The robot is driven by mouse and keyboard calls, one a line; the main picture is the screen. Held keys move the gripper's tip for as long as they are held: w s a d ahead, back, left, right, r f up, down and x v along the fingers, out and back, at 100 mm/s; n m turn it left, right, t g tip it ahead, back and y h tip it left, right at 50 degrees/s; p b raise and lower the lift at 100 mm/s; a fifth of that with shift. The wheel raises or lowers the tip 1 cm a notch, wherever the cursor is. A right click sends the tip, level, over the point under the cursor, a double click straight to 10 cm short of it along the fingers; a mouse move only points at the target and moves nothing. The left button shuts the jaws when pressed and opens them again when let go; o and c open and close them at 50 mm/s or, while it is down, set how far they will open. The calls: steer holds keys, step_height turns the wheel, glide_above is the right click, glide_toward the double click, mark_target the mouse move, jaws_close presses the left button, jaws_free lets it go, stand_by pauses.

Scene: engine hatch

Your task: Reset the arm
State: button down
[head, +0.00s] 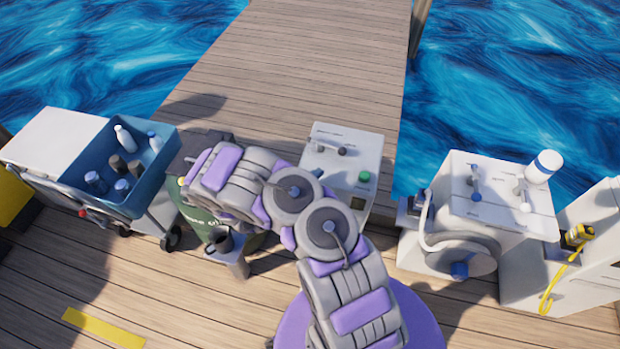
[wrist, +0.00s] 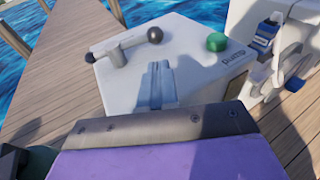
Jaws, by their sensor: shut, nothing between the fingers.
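My gripper (wrist: 157,75) shows in the wrist view as two narrow grey-blue fingers pressed together, with nothing between them. In that picture the fingers overlap the front of a pale box marked "pump" (wrist: 205,80); I cannot tell whether they touch it. My purple and grey arm (head: 350,290) is folded across the middle of the head view, its forearm reaching up and left. My gripper cannot be made out clearly there. The pump box (head: 345,150) stands just behind the arm, with a green button (head: 364,177) and a lever with a dark knob (wrist: 154,35).
A cart with a blue bin of bottles (head: 120,195) stands left, beside a green container (head: 205,228) partly behind my arm. A white machine with levers (head: 500,205) stands right. Open planks of the pier (head: 300,60) run back between water.

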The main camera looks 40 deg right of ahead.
steer(key=shift+s+a+r, duration=0.15)
steer(key=shift+s+a, duration=0.2)
steer(key=shift+a, duration=0.15)
steer(key=shift+s+a+r, duration=0.1)
steer(key=shift+s+a, duration=0.2)
steer(key=shift+a, duration=0.2)
steer(key=shift+a, duration=0.1)
